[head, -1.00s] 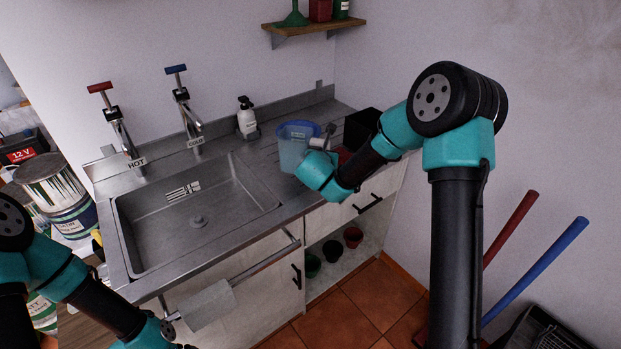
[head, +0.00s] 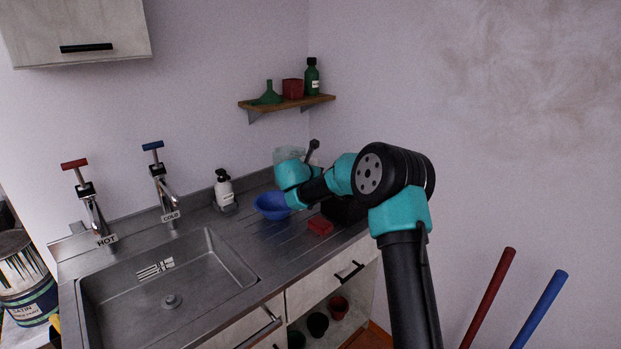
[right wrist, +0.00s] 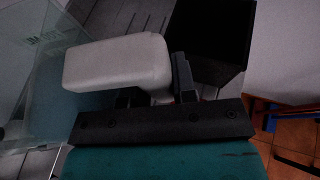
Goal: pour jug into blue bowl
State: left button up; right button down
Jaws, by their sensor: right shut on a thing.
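The clear jug (head: 289,154) is in the air above the counter, behind my right gripper (head: 311,152) and partly hidden by my arm. In the right wrist view its see-through wall (right wrist: 42,105) is at the left and its pale handle (right wrist: 115,63) lies at the fingers. My right gripper (right wrist: 158,92) is shut on the jug. The blue bowl (head: 268,207) stands on the counter below the jug, its right side partly behind my wrist. I cannot tell the jug's tilt or how much it holds. My left gripper is out of view.
A red sponge (head: 320,226) and a black box (head: 345,212) are right of the bowl. A soap bottle (head: 224,188) stands left of it, near the sink (head: 165,285). A wall shelf (head: 285,103) with a funnel and bottle is above.

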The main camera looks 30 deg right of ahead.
jog(key=shift+s+d+f+n+g, duration=0.15)
jog(key=shift+f+n, duration=0.1)
jog(key=shift+f, duration=0.35)
jog(key=shift+s+f+n+g, duration=0.15)
jog(key=shift+f+n, duration=0.1)
jog(key=shift+f, duration=0.35)
jog(key=r, duration=0.1)
jog(key=r+n, duration=0.1)
jog(key=r+n+g+h, duration=0.1)
jog(key=shift+s+d, duration=0.15)
jog(key=shift+s, duration=0.15)
jog(key=shift+r+n+g+h, duration=0.3)
jog(key=shift+r+n, duration=0.2)
jog(key=shift+n, duration=0.1)
